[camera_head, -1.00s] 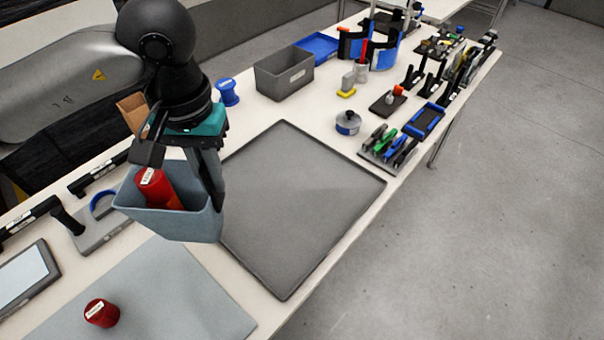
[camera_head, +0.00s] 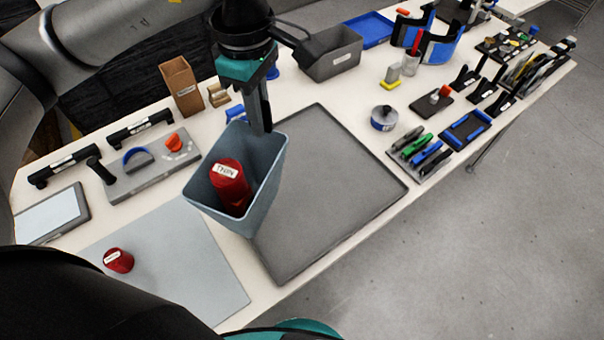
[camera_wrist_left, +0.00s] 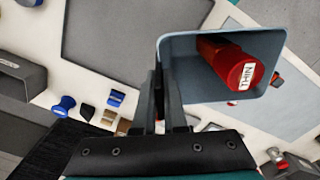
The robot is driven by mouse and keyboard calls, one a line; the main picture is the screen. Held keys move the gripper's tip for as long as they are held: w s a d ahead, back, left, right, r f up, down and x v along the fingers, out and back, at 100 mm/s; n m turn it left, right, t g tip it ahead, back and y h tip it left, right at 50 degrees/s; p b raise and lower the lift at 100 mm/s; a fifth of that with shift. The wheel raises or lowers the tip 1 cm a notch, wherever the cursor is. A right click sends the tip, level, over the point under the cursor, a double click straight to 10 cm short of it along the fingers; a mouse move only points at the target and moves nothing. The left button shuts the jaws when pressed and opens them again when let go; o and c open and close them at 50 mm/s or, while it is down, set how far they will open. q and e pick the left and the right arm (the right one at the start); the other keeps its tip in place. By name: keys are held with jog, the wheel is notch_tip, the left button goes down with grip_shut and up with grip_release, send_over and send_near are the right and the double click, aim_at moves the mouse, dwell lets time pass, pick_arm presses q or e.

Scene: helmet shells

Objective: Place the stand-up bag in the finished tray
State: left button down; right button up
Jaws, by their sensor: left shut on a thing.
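My left gripper (camera_head: 260,122) is shut on the far wall of a blue-grey open-topped container (camera_head: 262,178), apparently the stand-up bag. A red can (camera_head: 230,186) with a white label leans inside it. The wrist view shows the fingers (camera_wrist_left: 162,100) at the wall of the container (camera_wrist_left: 190,75) and the red can (camera_wrist_left: 238,68) tilted inside. The container is tilted and seems raised above the bench. In the head view it covers the left part of a large dark grey flat tray (camera_head: 340,190), apparently the finished tray, whose visible surface is empty. My right gripper's fingers are not in view.
A second red can (camera_head: 118,260) stands on a light grey mat (camera_head: 190,260). An upright brown paper-like box (camera_head: 181,85) and a grey bin (camera_head: 332,55) stand behind. A lidded pot (camera_head: 384,118) and a tool rack (camera_head: 420,155) flank the tray's right side.

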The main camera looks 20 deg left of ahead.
aim_at(258, 157)
pick_arm(q)
jog(key=n, duration=0.1)
jog(key=r+n, duration=0.1)
jog(key=n, duration=0.1)
jog(key=shift+w+a+p, duration=0.1)
jog(key=shift+w+p, duration=0.05)
jog(key=shift+p, duration=0.2)
jog(key=n, duration=0.2)
jog(key=r+n+p, duration=0.1)
jog(key=n, duration=0.2)
jog(key=shift+w+a+r, duration=0.1)
jog(key=shift+a+r, duration=0.05)
jog(key=shift+a, duration=0.05)
notch_tip(258, 157, up, 5)
jog(key=a+n+p, duration=0.2)
jog(key=n+p, duration=0.2)
jog(key=n, duration=1.7)
jog(key=shift+n, duration=0.3)
jog(key=f+b, duration=0.1)
jog(key=f, duration=0.9)
jog(key=f+b, duration=0.1)
jog(key=f, duration=0.4)
jog(key=shift+w+f+b, duration=0.15)
jog(key=shift+w+b, duration=0.2)
jog(key=shift+w, duration=0.05)
jog(key=shift+f, duration=2.35)
jog(key=shift+b, duration=0.3)
